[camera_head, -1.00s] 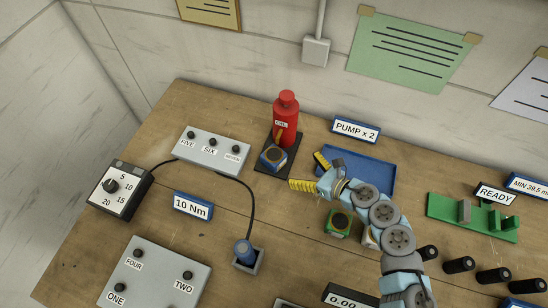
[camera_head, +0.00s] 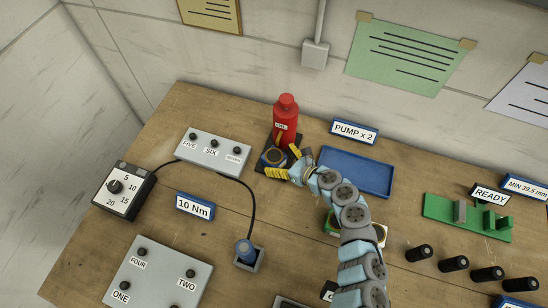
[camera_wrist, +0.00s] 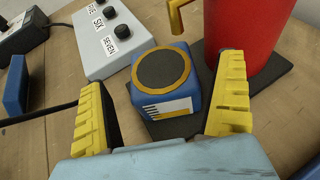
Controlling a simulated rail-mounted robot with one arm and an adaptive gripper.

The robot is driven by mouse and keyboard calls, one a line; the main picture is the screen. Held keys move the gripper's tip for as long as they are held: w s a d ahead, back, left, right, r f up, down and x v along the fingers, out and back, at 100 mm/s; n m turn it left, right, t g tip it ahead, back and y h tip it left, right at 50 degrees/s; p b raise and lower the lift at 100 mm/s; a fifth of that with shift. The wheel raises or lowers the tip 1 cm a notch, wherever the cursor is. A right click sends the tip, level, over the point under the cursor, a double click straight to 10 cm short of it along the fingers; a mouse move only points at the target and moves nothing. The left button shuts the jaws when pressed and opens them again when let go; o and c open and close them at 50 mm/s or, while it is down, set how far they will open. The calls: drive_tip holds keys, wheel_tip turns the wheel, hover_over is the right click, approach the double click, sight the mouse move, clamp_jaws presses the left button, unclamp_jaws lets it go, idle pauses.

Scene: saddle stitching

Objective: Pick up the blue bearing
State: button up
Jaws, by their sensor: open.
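The blue bearing (camera_wrist: 165,85) is a blue block with a dark round top ringed in tan and a white label on its front. It sits on the dark mat (camera_head: 262,167) in front of the red oil bottle (camera_head: 286,117). In the head view the bearing (camera_head: 272,157) is partly covered by my gripper (camera_head: 284,162). My gripper also shows in the wrist view (camera_wrist: 165,115), with its yellow ridged fingers apart. The bearing lies ahead, between the finger directions, and nothing is held. I cannot tell whether a finger touches it.
The red bottle (camera_wrist: 245,35) stands close beyond the right finger, with its brass spout near the bearing. A button panel (camera_head: 213,149) is to the left. An empty blue tray (camera_head: 357,173) lies to the right. A green block (camera_head: 332,223) is partly behind my arm.

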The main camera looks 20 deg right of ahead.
drive_tip(key=shift+x, duration=1.35)
drive_tip(key=c, duration=1.2)
